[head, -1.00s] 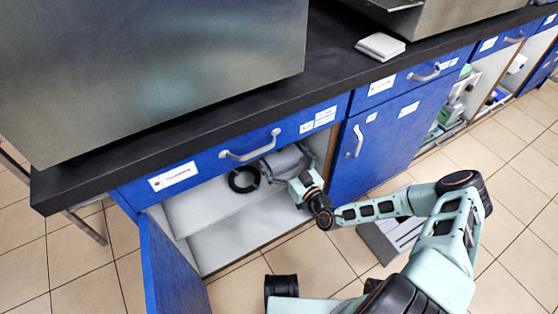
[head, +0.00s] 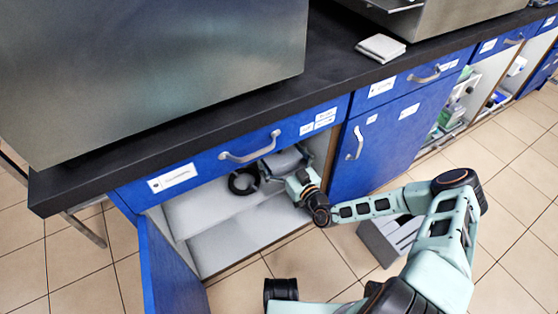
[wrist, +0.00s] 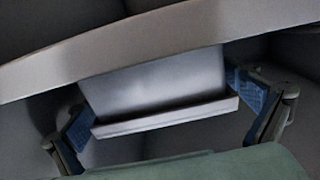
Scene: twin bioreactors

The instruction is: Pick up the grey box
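The grey box (wrist: 158,85) fills the middle of the wrist view, with a protruding lip along its near edge. In the head view the grey box (head: 284,159) shows partly inside the open blue cabinet, under the drawer front. My gripper (head: 287,173) reaches into the cabinet at the box. In the wrist view my gripper (wrist: 157,97) is spread wide, with one blue finger pad on each side of the box. The pads look very near the box's sides; I cannot tell whether they touch. The box's far part is hidden.
A black ring-shaped thing (head: 243,181) is left of the box on the cabinet's white shelf (head: 190,212). The open blue door (head: 160,270) stands at left. The drawer handle (head: 250,148) is above the opening. In the wrist view a pale edge (wrist: 150,45) crosses over the box.

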